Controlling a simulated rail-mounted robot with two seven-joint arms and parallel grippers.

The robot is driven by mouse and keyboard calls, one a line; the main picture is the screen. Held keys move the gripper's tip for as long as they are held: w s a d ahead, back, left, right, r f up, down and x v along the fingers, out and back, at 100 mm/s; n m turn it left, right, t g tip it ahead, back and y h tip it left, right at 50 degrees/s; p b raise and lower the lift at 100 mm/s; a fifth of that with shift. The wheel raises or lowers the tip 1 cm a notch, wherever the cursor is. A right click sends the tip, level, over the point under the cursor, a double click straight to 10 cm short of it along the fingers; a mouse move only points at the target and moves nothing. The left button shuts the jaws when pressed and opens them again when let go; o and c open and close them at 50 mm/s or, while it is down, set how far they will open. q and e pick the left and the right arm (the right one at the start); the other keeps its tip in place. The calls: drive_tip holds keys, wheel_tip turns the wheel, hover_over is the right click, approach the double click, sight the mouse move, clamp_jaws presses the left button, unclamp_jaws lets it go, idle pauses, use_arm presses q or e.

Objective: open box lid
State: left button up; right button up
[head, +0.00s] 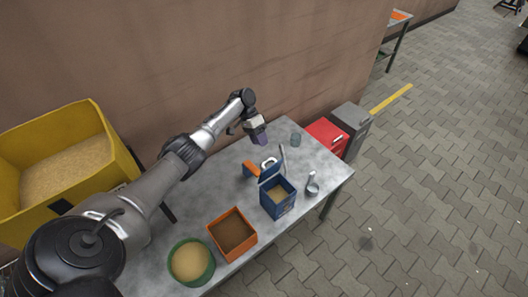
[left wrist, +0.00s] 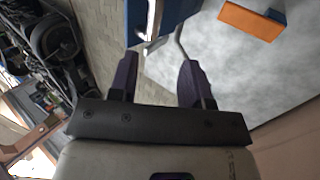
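The blue box (head: 281,209) stands on the metal table with its inside exposed; sand-coloured material shows in it. Its blue lid (head: 269,173) appears raised at the back edge, with a pale handle (head: 267,163) near its top. My left gripper (head: 259,138) hangs above the far side of the table, beyond the lid and apart from it. In the left wrist view, the left gripper (left wrist: 158,62) has its purple fingers spread with nothing between them. A blue part of the box (left wrist: 138,18) shows beyond the fingers. My right gripper is not seen.
The table (head: 215,190) also holds an orange tray (head: 249,251), a green bowl (head: 207,271), an orange-handled object (head: 250,169), a metal scoop (head: 312,186) and a grey cup (head: 295,140). A wall (head: 240,60) runs behind. A yellow bin (head: 120,160) stands left; red and grey cabinets stand beyond.

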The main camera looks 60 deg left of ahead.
use_arm(q)
drive_tip(key=v, duration=0.6)
drive_tip(key=shift+r, duration=0.25)
drive_tip(key=shift+a, duration=0.1)
idle(0.4)
